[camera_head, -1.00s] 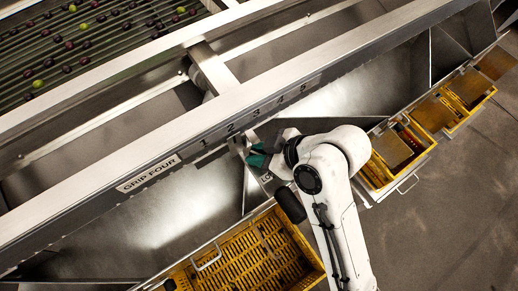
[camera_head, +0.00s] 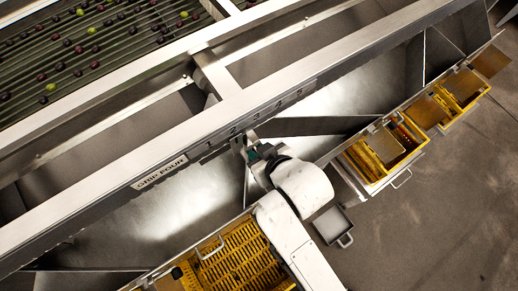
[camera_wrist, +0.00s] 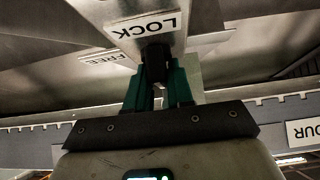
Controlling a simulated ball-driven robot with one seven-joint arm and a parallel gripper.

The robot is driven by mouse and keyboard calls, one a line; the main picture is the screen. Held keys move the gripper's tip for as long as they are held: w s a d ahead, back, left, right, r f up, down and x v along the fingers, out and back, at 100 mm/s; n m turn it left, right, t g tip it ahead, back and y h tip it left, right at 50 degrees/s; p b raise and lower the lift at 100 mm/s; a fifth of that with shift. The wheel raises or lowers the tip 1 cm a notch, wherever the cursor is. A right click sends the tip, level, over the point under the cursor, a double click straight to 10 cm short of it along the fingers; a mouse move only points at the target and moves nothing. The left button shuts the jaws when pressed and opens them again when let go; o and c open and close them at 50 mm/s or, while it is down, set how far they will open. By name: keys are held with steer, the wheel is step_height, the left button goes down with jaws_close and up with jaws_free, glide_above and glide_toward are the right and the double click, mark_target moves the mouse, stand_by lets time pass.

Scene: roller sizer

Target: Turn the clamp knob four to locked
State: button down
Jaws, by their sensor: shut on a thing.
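The black clamp knob (camera_wrist: 156,62) shows in the wrist view between the teal fingers of my gripper (camera_wrist: 158,88), which is shut on it. A white LOCK label (camera_wrist: 146,26) lies just above the knob, and a FREE label (camera_wrist: 103,59) lies to its left; both read upside down. The fingers hide part of the knob, so I cannot tell exactly where it points. In the head view my gripper (camera_head: 260,152) is at the front of the machine rail, below the printed numbers; the knob is hidden there.
The long steel rail (camera_head: 210,127) carries a GRIP FOUR label (camera_head: 160,172). A yellow slatted crate (camera_head: 243,262) is below my arm. Yellow bins (camera_head: 390,145) line the right side. A small grey tray (camera_head: 332,225) lies on the open floor. Dark and green fruit sits on rollers at upper left.

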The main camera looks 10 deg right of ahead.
steer(key=shift+r, duration=0.1)
stand_by(0.3)
steer(key=c, duration=1.1)
jaws_free()
steer(key=v, duration=1)
steer(key=shift+s+r, duration=0.25)
steer(key=s+d+f+m+g+h, duration=0.1)
steer(key=s+d+f+g, duration=0.1)
steer(key=d, duration=0.4)
steer(key=s+d+f+m+g+h, duration=0.1)
steer(key=s+d+f+m+g, duration=0.1)
steer(key=s+d+f, duration=0.3)
steer(key=s+d+f+m+g+h, duration=0.1)
steer(key=s+d+f+m+g, duration=0.1)
steer(key=d+f, duration=0.3)
steer(key=shift+s+d+f+g+h, duration=0.1)
steer(key=shift+s+d+g, duration=0.15)
steer(key=shift+d, duration=0.35)
steer(key=shift+s+d+f+g+h, duration=0.1)
steer(key=shift+s+d+g, duration=0.15)
steer(key=shift+d, duration=0.35)
steer(key=shift+s+d+g+h, duration=0.1)
steer(key=shift+s+d+g, duration=0.15)
steer(key=shift+d, duration=0.35)
